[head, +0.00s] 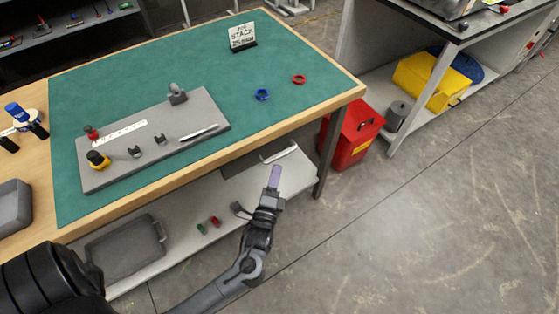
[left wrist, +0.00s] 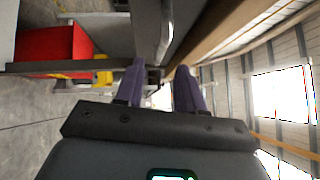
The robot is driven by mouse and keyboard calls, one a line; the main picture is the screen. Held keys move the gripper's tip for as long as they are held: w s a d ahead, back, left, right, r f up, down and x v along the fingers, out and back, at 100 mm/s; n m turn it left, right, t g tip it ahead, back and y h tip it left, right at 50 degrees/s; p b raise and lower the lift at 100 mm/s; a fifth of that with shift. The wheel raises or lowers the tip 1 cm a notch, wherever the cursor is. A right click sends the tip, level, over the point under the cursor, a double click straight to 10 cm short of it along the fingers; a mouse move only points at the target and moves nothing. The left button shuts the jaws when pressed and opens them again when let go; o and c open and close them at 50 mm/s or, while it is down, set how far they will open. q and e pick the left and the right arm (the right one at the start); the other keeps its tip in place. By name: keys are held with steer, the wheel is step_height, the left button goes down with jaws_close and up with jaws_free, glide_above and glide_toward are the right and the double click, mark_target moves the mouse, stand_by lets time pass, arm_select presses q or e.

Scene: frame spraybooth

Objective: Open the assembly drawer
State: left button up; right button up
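The assembly drawer (head: 243,163) is a dark grey front under the near edge of the workbench, towards its right end. A pale bar handle (head: 280,154) shows on it; it looks shut, though the view is oblique. My left gripper (head: 274,178) is just below and in front of the handle, its purple fingers pointing up towards the bench edge. In the left wrist view the two fingers of my left gripper (left wrist: 159,88) stand apart with nothing clearly between them. A grey metal bar (left wrist: 166,30), likely the handle, lies ahead of the gap. My right gripper is not in view.
The workbench has a green mat (head: 170,85) with a grey fixture board (head: 152,140), a blue ring (head: 262,95) and a red ring (head: 299,79). A lower shelf (head: 180,250) holds a grey case (head: 125,250). A red bin (head: 352,135) stands beyond the bench leg. Floor at right is clear.

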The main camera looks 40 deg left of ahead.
arm_select(q)
steer(key=shift+b+x, duration=0.7)
steer(key=shift+x, duration=2.25)
steer(key=shift+d, duration=0.1)
jaws_close()
